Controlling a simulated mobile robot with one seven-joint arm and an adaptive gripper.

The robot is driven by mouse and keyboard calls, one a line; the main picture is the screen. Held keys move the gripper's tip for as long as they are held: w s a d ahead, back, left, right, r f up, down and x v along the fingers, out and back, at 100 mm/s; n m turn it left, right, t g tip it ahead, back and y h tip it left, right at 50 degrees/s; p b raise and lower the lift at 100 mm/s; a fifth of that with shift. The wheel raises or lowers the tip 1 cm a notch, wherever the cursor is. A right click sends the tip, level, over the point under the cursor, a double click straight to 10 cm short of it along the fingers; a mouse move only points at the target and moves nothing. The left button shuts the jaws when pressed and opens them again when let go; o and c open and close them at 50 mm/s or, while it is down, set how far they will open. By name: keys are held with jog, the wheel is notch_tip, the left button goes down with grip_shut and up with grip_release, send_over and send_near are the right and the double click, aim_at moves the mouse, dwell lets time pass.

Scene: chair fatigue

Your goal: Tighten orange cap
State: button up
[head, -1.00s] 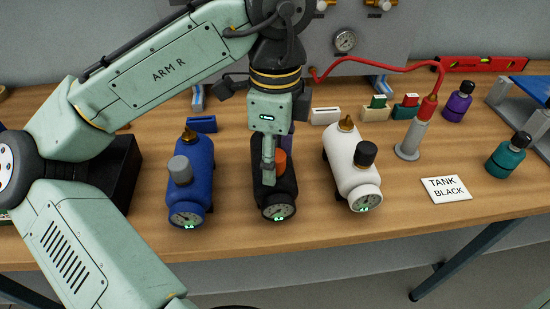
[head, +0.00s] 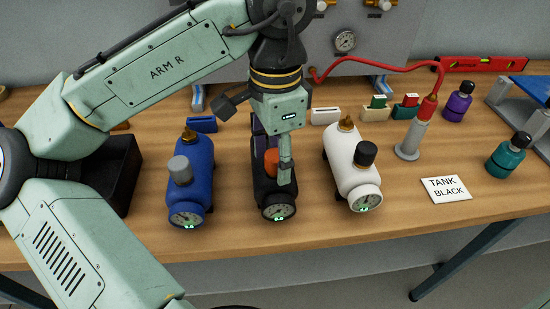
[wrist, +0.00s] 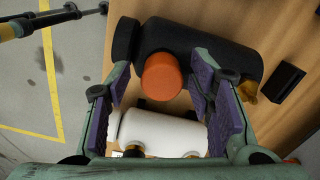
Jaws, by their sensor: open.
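The orange cap (head: 271,161) sits upright on top of the black tank (head: 273,200), the middle one of three tanks on the bench. My gripper (head: 272,168) points down over this tank, with one finger in front of the cap's right side. In the wrist view the cap (wrist: 162,75) lies between the open purple-padded fingertips (wrist: 160,82), with gaps visible on both sides. The far finger is mostly hidden in the head view. The black tank (wrist: 210,45) also shows in the wrist view.
A blue tank (head: 192,165) with a grey cap stands left, and a white tank (head: 350,172) with a black cap stands right. A "TANK BLACK" card (head: 446,189) lies right of them. A grey stand (head: 411,140) holds a red-hosed tool. The front bench strip is clear.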

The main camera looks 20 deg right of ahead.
jog(key=shift+n, duration=0.4)
jog(key=n, duration=0.4)
jog(key=c, duration=1.1)
jog(key=m, duration=0.4)
jog(key=shift+m, duration=2)
jog(key=shift+c, duration=0.2)
